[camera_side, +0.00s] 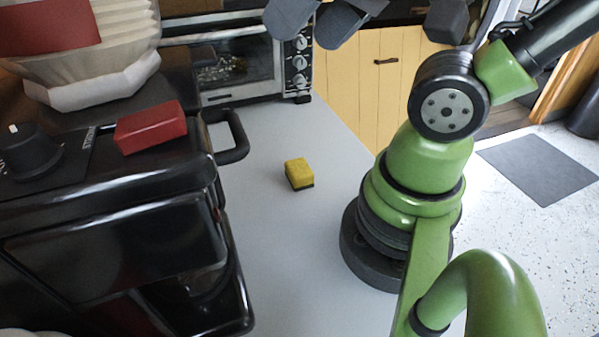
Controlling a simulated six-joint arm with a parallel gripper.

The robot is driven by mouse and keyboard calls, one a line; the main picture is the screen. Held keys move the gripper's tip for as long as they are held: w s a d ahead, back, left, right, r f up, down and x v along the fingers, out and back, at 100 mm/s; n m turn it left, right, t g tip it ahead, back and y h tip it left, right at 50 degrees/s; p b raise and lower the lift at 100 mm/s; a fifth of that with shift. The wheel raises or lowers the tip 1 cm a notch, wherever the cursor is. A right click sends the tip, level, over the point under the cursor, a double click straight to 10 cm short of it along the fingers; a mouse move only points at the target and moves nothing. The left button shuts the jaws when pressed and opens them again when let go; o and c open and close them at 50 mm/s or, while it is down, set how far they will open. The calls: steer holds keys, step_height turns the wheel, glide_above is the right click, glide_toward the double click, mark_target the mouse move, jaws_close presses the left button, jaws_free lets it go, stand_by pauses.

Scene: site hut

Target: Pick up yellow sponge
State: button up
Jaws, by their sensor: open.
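The yellow sponge (298,171) is a small block with a dark underside. It lies on the grey counter (290,250), left of my arm's base. My gripper (312,26) is at the top edge of the side view, partly cut off by the frame. Its dark fingers are apart and no object shows between them. It appears higher in the picture than the sponge and is not touching it.
A black appliance (110,225) with a protruding handle (236,140) stands left of the sponge. A red block (151,127) rests on it. A toaster oven (235,60) stands behind. The counter around the sponge is clear.

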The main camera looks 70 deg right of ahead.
steer(key=m+g+h, duration=0.2)
steer(key=m+g, duration=0.3)
steer(key=g, duration=0.2)
glide_above(298, 165)
steer(key=f, duration=2.3)
steer(key=shift+s+a+f, duration=0.1)
steer(key=shift+s+f, duration=0.15)
steer(key=shift+f, duration=0.15)
steer(key=shift+w+f, duration=0.2)
steer(key=shift+f, duration=3.05)
steer(key=c, duration=1.1)
steer(key=shift+o, duration=0.2)
steer(key=shift+r, duration=0.1)
step_height(298, 165, up, 10)
steer(key=shift+f, duration=0.1)
